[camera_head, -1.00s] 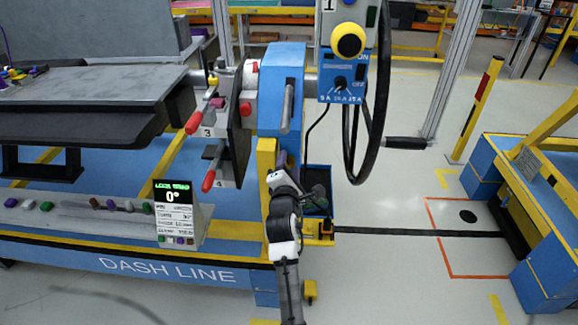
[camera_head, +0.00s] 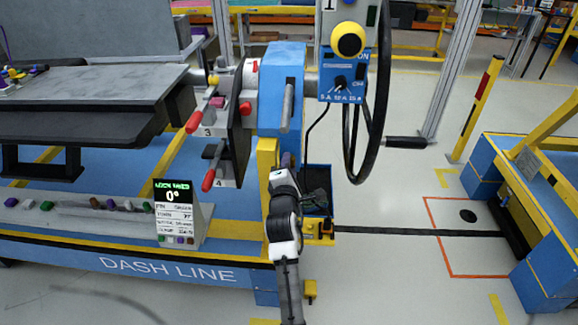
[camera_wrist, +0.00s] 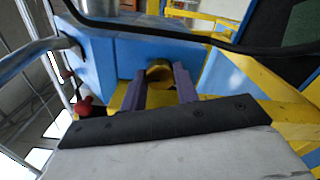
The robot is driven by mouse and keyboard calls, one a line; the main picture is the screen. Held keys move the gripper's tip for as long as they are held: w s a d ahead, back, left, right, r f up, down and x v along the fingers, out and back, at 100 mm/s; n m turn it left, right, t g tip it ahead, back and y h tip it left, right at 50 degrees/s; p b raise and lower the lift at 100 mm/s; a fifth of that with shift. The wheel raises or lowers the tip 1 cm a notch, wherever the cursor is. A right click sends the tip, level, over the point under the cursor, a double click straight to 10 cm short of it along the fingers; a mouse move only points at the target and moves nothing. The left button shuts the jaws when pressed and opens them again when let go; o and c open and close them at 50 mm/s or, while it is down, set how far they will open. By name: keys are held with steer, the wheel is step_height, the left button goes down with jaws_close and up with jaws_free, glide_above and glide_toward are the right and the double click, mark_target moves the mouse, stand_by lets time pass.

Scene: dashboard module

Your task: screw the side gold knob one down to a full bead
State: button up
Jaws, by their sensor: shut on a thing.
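A gold knob (camera_wrist: 159,71) sits on the side of the blue upright post (camera_wrist: 190,52) in the wrist view. The two purple fingers of my gripper (camera_wrist: 161,82) stand on either side of it and are shut on it. No bead can be made out around the knob. In the head view my gripper (camera_head: 289,161) reaches the lower part of the blue post (camera_head: 283,100), beside its yellow section. The knob is hidden there by my arm.
A black steering wheel (camera_head: 384,75) and a blue switch panel (camera_head: 341,88) stand right of the post. Red-tipped levers (camera_head: 194,122) stick out at its left. A dark blue bin (camera_head: 317,207) is beside my arm.

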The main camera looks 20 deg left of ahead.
steer(key=m, duration=0.6)
steer(key=shift+m+b, duration=0.35)
steer(key=shift+m, duration=0.05)
stand_by(0.4)
steer(key=o, duration=1)
steer(key=shift+c, duration=0.2)
steer(key=shift+s, duration=0.1)
steer(key=b+v, duration=0.2)
steer(key=v, duration=1.1)
steer(key=shift+s+d, duration=0.15)
steer(key=shift+s, duration=0.15)
